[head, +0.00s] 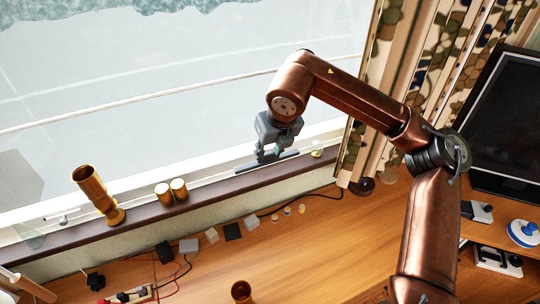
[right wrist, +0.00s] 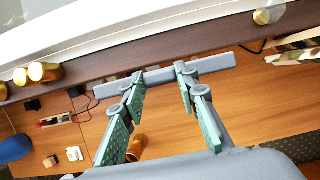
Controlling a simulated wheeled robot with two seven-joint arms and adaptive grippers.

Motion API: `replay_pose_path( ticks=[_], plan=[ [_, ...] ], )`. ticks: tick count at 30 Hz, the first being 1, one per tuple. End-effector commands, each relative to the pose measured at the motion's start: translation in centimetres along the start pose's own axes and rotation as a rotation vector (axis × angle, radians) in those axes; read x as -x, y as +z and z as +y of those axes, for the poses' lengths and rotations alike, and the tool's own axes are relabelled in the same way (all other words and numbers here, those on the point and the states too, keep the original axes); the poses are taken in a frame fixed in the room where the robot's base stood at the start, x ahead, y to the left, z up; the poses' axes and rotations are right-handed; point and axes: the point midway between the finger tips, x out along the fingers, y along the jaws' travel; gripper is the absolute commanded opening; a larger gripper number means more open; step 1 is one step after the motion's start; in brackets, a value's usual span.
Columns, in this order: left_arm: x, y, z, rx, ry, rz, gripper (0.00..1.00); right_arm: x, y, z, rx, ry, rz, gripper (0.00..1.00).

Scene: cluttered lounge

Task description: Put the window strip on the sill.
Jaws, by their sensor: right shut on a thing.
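The window strip (head: 284,156) is a thin, straight grey bar. My right gripper (head: 267,156) is shut on it near its middle. In the right wrist view the strip (right wrist: 212,65) lies across between the two green-padded fingers (right wrist: 159,76), with both ends sticking out. The sill (head: 225,187) is a dark brown ledge below the white window frame. In the head view the strip overlaps the back of the sill, roughly along its length. In the right wrist view it shows in front of the sill (right wrist: 215,42). I cannot tell whether it touches the sill. My left gripper is not in view.
A gold telescope-like object (head: 95,190) and a pair of gold cylinders (head: 171,191) stand on the sill to the left. A small gold-and-white item (head: 317,150) sits at right, near the curtain (head: 385,90). Cables and small blocks lie on the wooden desk (head: 300,255) below.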

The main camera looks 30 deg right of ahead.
Motion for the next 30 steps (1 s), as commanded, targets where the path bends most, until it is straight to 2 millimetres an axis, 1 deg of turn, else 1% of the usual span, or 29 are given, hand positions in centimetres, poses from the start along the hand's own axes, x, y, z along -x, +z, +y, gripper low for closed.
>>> replay_pose_path(
  ticks=[1, 6, 8, 9, 11, 14, 15, 18, 21, 23, 26, 27, 30],
  plan=[
    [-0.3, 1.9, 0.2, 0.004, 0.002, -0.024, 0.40, -1.1, 0.7, -0.8, -0.008, -0.002, 0.003, 0.04],
    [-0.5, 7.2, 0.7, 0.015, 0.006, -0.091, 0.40, -4.2, 3.1, -3.1, -0.010, -0.003, 0.004, 0.04],
    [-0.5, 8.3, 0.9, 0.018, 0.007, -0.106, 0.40, -5.2, 4.0, -3.8, -0.010, -0.003, 0.003, 0.04],
    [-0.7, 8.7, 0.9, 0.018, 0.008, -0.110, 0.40, -6.2, 4.1, -4.1, -0.008, -0.004, 0.005, 0.04],
    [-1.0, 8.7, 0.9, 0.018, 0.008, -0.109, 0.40, -7.4, 4.3, -4.5, -0.007, -0.004, 0.004, 0.04],
    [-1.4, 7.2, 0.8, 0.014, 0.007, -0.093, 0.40, -8.8, 4.7, -4.9, -0.006, -0.002, 0.002, 0.04],
    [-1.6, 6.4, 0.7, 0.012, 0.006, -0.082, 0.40, -9.1, 4.8, -5.0, -0.005, -0.002, 0.002, 0.04],
    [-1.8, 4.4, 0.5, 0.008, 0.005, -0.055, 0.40, -9.6, 5.0, -5.2, -0.003, -0.002, 0.001, 0.04],
    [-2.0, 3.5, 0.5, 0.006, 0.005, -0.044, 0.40, -10.1, 5.2, -5.3, -0.003, -0.001, 0.001, 0.04],
    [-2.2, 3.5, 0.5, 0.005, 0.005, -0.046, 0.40, -10.7, 5.3, -5.5, -0.003, -0.001, 0.001, 0.04],
    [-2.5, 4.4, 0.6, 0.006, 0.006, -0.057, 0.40, -12.3, 5.6, -6.0, -0.003, -0.002, 0.003, 0.04],
    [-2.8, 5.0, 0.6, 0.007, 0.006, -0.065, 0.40, -13.1, 5.3, -6.0, -0.001, -0.002, 0.003, 0.04],
    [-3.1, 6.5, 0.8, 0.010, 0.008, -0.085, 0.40, -14.6, 4.6, -6.0, -0.001, -0.002, 0.003, 0.04]
  ],
)
